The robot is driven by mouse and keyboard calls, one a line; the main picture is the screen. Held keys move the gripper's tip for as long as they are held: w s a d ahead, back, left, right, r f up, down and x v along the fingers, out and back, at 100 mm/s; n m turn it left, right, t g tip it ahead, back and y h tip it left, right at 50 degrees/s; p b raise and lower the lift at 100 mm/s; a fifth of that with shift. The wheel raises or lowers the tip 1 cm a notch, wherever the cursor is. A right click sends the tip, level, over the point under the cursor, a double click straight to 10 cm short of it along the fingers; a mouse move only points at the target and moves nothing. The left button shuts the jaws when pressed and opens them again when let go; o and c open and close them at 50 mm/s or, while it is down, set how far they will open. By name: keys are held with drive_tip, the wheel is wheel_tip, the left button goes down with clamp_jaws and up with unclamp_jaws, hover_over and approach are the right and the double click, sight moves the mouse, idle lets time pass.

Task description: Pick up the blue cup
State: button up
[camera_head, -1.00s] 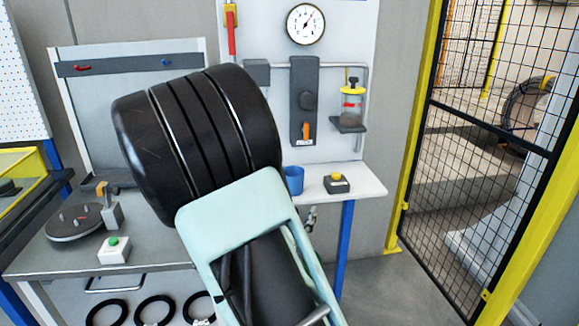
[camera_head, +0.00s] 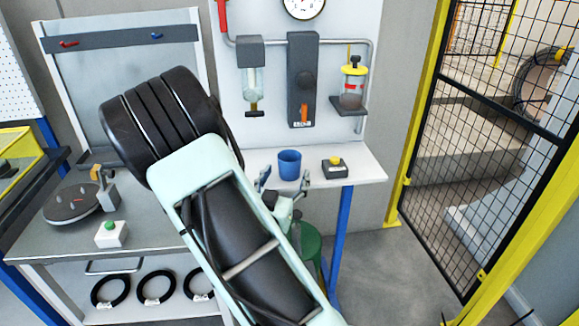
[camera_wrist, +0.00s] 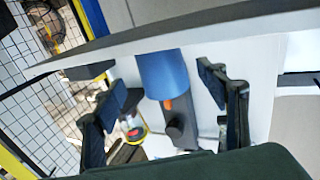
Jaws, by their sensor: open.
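The blue cup (camera_head: 289,165) stands upright on the white shelf in the head view, close to its front edge. My gripper (camera_head: 284,183) is open and empty just in front of the cup, with its fingers spread to either side. In the wrist view the blue cup (camera_wrist: 163,74) shows at upper middle, between the two open fingers of my gripper (camera_wrist: 168,95) and beyond their tips. I see no contact between the fingers and the cup.
A grey panel with an orange lever (camera_head: 303,80) and a jar with a yellow lid (camera_head: 352,82) hang behind. A green cylinder (camera_head: 308,243) stands below.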

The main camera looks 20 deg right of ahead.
sight(287, 170)
drive_tip(key=p+x, duration=0.1)
drive_tip(key=x, duration=0.4)
drive_tip(key=shift+w+a+r, duration=0.1)
drive_tip(key=shift+w+r, duration=0.05)
drive_tip(key=shift+c, duration=0.4)
drive_tip(key=c, duration=1)
